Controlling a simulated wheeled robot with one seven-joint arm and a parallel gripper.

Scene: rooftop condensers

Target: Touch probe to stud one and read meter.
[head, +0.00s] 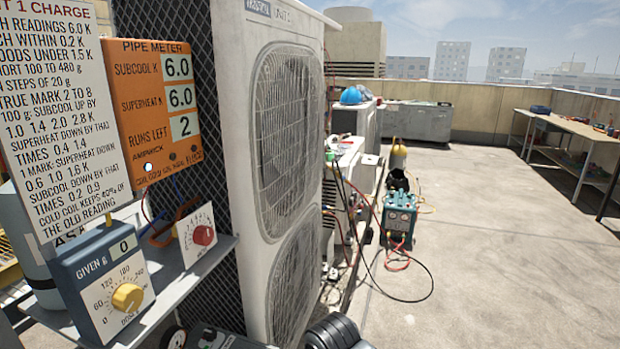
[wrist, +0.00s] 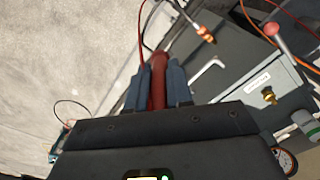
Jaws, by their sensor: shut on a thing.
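In the wrist view my gripper (wrist: 160,84) is shut on a red probe handle (wrist: 157,96), with one blue-grey finger on each side. A thin red lead runs up from the probe; its tip is not clear. In the head view the orange pipe meter (head: 148,115) reads subcool 6.0, superheat 6.0 and runs left 2. A brass stud-like fitting (wrist: 268,95) shows on a grey box in the wrist view, apart from the probe; I cannot tell whether it is stud one. I cannot make out my gripper or the probe in the head view.
A blue box (head: 103,283) reads given 0 g and has a yellow dial. A white box with a red knob (head: 202,234) stands beside it. A large condenser (head: 240,180) fills the middle. Hoses and a teal machine (head: 399,217) lie beyond. The rooftop floor at right is clear.

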